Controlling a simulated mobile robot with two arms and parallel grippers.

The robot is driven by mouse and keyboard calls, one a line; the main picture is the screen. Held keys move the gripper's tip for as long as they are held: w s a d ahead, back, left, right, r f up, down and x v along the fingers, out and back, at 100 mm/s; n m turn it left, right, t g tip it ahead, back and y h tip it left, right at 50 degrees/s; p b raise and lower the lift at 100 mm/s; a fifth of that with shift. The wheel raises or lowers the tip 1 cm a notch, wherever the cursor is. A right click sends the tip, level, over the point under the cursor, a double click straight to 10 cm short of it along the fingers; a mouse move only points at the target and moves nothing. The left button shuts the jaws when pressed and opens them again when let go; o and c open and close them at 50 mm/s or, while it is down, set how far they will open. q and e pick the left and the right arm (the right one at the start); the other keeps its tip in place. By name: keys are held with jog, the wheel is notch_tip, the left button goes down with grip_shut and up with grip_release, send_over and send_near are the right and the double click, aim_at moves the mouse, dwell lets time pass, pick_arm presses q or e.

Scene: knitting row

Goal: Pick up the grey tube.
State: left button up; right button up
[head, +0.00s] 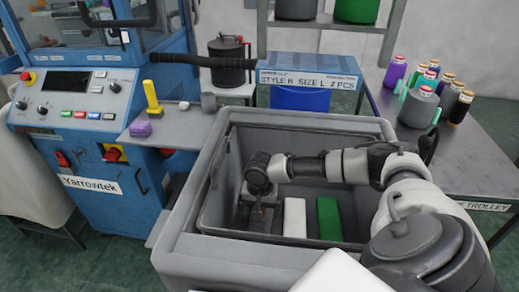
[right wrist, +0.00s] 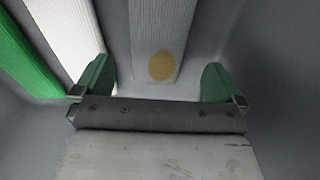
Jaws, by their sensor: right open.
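The grey tube (right wrist: 160,25) lies in the grey bin (head: 180,245). It is ribbed, with a round tan spot near its close end in the right wrist view. My right gripper (right wrist: 158,84) is open and empty, its two green-padded fingers either side of the tube's close end, with gaps on both sides. In the head view my right arm reaches down into the bin, and the gripper (head: 262,212) is at the bin's left part, mostly hiding the grey tube. My left gripper is out of view.
A white tube (head: 294,218) and a green tube (head: 329,218) lie right of the gripper in the bin. The bin walls are close around. A blue machine (head: 110,170) stands left. A metal table (head: 465,150) with several yarn cones stands right.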

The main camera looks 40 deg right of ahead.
aim_at(264, 227)
notch_tip(264, 227, down, 5)
jog(key=shift+s+f, duration=0.1)
jog(key=shift+c, duration=0.5)
jog(key=c, duration=0.8)
